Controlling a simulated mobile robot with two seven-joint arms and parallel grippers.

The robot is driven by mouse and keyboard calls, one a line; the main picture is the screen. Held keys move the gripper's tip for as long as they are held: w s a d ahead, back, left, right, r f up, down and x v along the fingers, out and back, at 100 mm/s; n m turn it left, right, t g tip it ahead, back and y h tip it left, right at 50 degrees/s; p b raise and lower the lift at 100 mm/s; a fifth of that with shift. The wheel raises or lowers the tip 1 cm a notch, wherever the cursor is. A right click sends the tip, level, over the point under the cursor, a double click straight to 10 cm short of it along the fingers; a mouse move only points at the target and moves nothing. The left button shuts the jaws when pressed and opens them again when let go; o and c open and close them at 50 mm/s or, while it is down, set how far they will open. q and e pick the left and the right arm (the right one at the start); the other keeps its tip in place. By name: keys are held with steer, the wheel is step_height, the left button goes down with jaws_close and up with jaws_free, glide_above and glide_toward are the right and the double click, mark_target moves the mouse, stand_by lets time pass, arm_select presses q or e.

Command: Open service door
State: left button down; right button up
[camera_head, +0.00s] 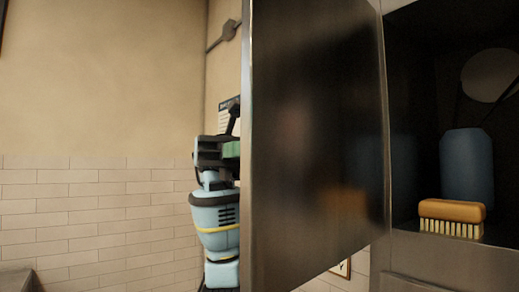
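The service door (315,140) is a dark, shiny metal panel. It stands swung open on the right-hand cabinet (450,262), hinged near the opening's left side, with its free edge toward the left. A light-blue arm with dark bands and a yellow ring, which looks like my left arm, rises at the door's free edge. Its dark end, apparently my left gripper (216,152), is partly hidden behind the door. I cannot see its fingertips clearly, nor whether it touches the door. My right gripper is not in view.
Inside the dark cabinet are a blue container (467,168) and an orange-backed brush (452,217) with pale bristles near the front edge. A tiled wall (90,215) is behind, with a wall outlet (341,268) below the door. Open room shows at left.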

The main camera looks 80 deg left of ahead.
arm_select(q)
steer(key=shift+s+a, duration=0.2)
steer(key=shift+a, duration=0.25)
steer(key=c, duration=1.8)
jaws_free()
steer(key=shift+o, duration=0.2)
steer(key=shift+a, duration=0.1)
steer(key=v, duration=0.7)
steer(key=shift+a+b, duration=0.25)
steer(key=shift+b, duration=0.05)
